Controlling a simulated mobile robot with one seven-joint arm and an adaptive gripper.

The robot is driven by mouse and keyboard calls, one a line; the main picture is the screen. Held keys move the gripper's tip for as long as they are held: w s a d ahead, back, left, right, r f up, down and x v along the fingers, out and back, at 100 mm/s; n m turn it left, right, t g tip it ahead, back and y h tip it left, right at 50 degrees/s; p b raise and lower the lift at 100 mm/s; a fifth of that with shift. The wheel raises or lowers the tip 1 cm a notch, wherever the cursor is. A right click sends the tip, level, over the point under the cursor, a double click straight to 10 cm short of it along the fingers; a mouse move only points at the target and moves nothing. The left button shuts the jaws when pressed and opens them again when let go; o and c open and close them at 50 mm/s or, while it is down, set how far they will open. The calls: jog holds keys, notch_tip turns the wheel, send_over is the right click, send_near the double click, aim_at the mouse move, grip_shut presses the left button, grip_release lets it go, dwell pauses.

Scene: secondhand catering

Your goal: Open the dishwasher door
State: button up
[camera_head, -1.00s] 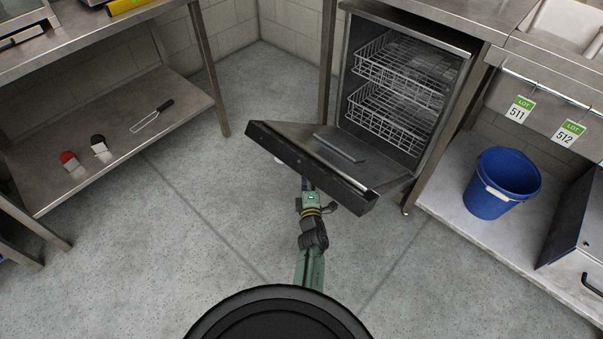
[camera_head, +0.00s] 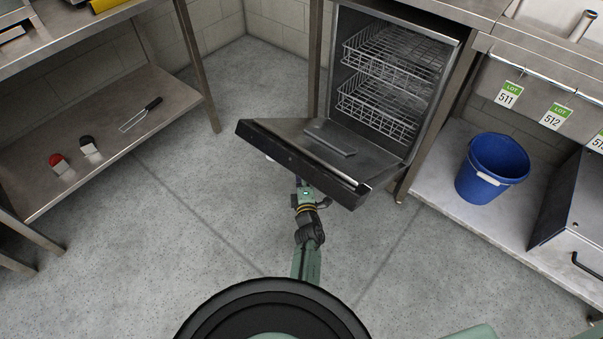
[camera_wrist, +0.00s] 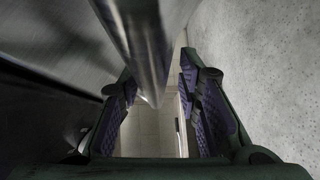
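The dishwasher (camera_head: 395,75) stands at the back right with its door (camera_head: 290,150) hinged down, well open, its outer edge still a little raised. A flat dark piece (camera_head: 330,139) shows on the door's inner face. My arm reaches in from below, and my gripper is mostly hidden under the door's outer edge. In the wrist view my gripper (camera_wrist: 158,100) has its purple-padded fingers apart. The shiny handle bar (camera_wrist: 145,50) runs between them, with a gap beside the right finger. Whether the bar touches the left finger I cannot tell.
Two wire racks (camera_head: 380,105) sit inside the dishwasher. A steel table with a lower shelf (camera_head: 105,135) stands left. A blue bucket (camera_head: 490,168) and a steel box (camera_head: 580,205) are on the right shelf. The floor (camera_head: 180,235) between is clear.

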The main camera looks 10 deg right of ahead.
aim_at(301, 154)
jog(key=shift+o, duration=0.4)
jog(key=shift+a+r, duration=0.1)
jog(key=shift+r, duration=0.05)
jog(key=shift+r, duration=0.15)
notch_tip(301, 154, up, 9)
jog(key=shift+w+a+r, duration=0.1)
jog(key=shift+w+a, duration=0.05)
jog(key=shift+r, duration=0.35)
jog(key=shift+d, duration=0.2)
jog(key=shift+a, duration=0.1)
